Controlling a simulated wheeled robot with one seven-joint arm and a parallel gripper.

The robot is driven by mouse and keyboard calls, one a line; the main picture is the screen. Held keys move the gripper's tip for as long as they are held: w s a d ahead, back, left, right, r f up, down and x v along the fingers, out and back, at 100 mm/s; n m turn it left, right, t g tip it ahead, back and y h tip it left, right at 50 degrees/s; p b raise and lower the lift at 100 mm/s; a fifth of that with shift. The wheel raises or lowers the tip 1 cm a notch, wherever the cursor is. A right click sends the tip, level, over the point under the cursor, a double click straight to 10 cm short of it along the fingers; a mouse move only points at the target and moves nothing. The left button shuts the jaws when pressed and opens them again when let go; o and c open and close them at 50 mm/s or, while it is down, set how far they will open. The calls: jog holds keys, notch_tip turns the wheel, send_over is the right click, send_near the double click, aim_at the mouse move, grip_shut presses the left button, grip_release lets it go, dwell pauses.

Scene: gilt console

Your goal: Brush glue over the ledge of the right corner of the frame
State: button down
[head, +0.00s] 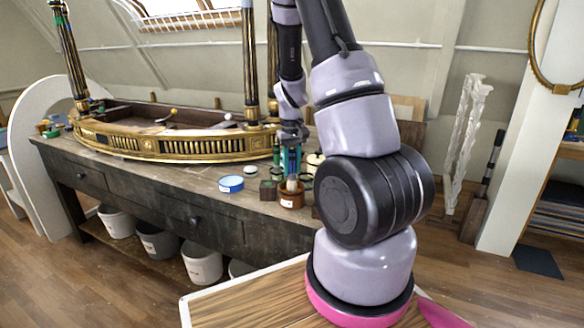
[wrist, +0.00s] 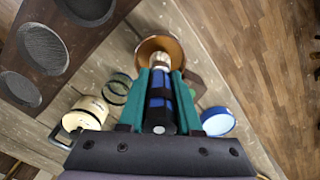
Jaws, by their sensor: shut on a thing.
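The gilt console frame (head: 170,146) lies on the dark workbench, with its right corner (head: 262,143) just left of my gripper. My gripper (head: 290,160) points down over the bench and is shut on a brush. In the wrist view, the brush (wrist: 159,100) has a blue and black handle between the teal fingers and a pale metal ferrule beyond them. Its tip end reaches into a round brown pot (wrist: 174,47), so the bristles are hidden. The pot also shows in the head view (head: 291,201), under my gripper.
A blue round tin (head: 231,184) and a small dark block (head: 268,190) stand left of the pot. A cream pot (wrist: 85,112) and black rings (wrist: 117,88) are close by in the wrist view. Black-and-gold columns (head: 250,60) rise by the frame. Buckets (head: 202,262) stand below.

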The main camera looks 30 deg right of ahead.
aim_at(292, 149)
jog(key=shift+f, duration=0.6)
dwell(1.1)
jog(key=shift+r, duration=0.15)
jog(key=shift+r, duration=3.4)
jog(key=shift+s, duration=0.1)
